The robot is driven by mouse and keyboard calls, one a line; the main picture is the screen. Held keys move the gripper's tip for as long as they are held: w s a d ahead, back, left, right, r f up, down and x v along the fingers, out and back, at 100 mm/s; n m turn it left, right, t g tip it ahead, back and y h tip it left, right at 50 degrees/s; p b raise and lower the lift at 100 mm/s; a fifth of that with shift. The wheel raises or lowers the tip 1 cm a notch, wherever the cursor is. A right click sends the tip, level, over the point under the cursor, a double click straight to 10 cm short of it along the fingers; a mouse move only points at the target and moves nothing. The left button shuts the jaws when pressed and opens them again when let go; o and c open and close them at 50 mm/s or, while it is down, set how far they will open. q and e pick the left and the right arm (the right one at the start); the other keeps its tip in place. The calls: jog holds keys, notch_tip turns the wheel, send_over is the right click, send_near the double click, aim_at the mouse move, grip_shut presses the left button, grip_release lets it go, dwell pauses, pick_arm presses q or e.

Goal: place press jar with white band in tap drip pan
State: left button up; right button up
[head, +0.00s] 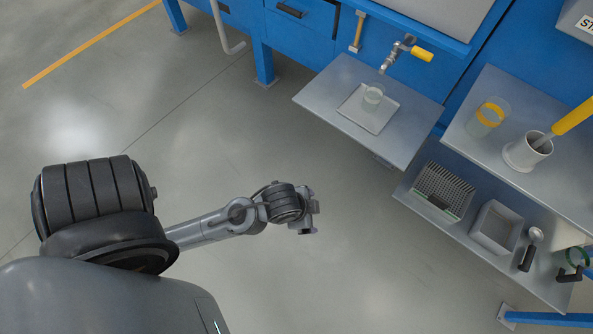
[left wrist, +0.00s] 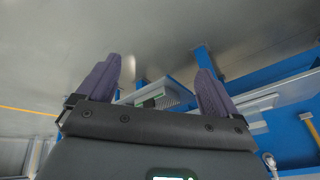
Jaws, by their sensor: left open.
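The tap (head: 398,53) has a yellow handle and is fixed to the blue frame above the pan. My left gripper (head: 309,223) is over the grey floor, well apart from the jar and pan. In the left wrist view my left gripper (left wrist: 160,65) has its two dark fingers spread with nothing held between them. My right gripper is not in view.
On the right shelf stand a clear jar with a yellow band (head: 489,115) and a grey pot (head: 527,153) with a yellow-handled tool. The lower shelf carries a wire rack (head: 443,190), an open grey box (head: 497,226) and a scoop (head: 531,248). Open floor surrounds my left arm.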

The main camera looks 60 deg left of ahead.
pick_arm(q)
jog(key=s+n, duration=0.2)
jog(key=s+n+g, duration=0.1)
jog(key=s, duration=0.1)
jog(key=shift+d+r+n, duration=0.15)
jog(key=shift+r+n, duration=0.15)
jog(key=shift+r, duration=0.1)
jog(key=shift+r, duration=0.15)
notch_tip(320, 180, up, 58)
jog(key=p, duration=5.7)
jog(key=shift+f+p, duration=0.2)
jog(key=shift+p, duration=0.2)
jog(key=shift+f, duration=0.1)
